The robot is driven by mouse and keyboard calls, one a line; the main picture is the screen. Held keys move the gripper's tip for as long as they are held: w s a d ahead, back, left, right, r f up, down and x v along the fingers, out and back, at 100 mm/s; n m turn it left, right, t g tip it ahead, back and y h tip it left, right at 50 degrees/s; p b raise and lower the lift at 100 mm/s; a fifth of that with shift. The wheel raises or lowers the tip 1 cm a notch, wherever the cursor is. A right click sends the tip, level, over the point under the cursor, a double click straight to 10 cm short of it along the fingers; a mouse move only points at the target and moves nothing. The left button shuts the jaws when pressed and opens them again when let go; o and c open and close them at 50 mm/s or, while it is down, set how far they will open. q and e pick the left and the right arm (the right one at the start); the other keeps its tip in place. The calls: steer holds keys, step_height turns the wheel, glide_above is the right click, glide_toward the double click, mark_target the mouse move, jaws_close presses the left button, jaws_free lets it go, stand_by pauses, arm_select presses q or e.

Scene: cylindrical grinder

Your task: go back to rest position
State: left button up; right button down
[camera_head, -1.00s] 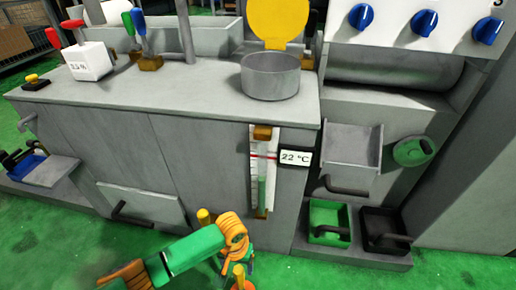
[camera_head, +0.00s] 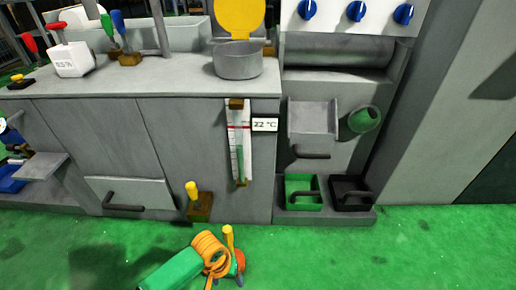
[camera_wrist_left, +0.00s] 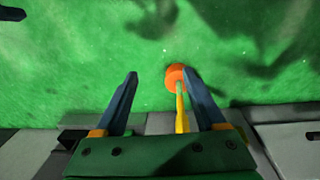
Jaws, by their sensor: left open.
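My left arm, green with orange joints, comes in at the bottom of the head view. My left gripper (camera_head: 228,280) is low in front of the grey machine, over the green floor and partly cut off by the frame edge. In the left wrist view its two dark blue fingers (camera_wrist_left: 160,78) are spread apart, with nothing held. A yellow rod with an orange round end (camera_wrist_left: 174,78) shows near the right finger there; I cannot tell whether they touch. It also shows in the head view beside my arm (camera_head: 228,237). My right gripper is not in view.
The grey machine cabinet (camera_head: 105,135) stands behind my arm, with a yellow-knobbed lever (camera_head: 192,190) low at its front. A green bin (camera_head: 303,205) and a black bin (camera_head: 350,205) stand at right. Green floor (camera_head: 400,255) is clear at the lower right.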

arm_select(q)
steer(key=s+a+f+t, duration=0.2)
steer(key=s+a+f, duration=0.55)
steer(key=s, duration=0.35)
steer(key=s+a+r+p, duration=0.1)
steer(key=s+r+p, duration=0.3)
steer(key=r+p, duration=0.4)
steer(key=s+a+r+m+p, duration=0.1)
steer(key=s+r+p, duration=0.4)
steer(key=p, duration=1.1)
steer(key=s+a+r+g+y+p, duration=0.1)
steer(key=s+r+p, duration=0.4)
steer(key=r+p, duration=0.6)
steer(key=shift+p, duration=0.55)
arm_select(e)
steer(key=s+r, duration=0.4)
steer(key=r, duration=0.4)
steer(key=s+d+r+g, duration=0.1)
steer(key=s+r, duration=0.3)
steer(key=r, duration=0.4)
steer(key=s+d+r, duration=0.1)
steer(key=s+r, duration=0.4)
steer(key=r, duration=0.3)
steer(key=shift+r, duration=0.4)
arm_select(q)
steer(key=shift+s, duration=0.1)
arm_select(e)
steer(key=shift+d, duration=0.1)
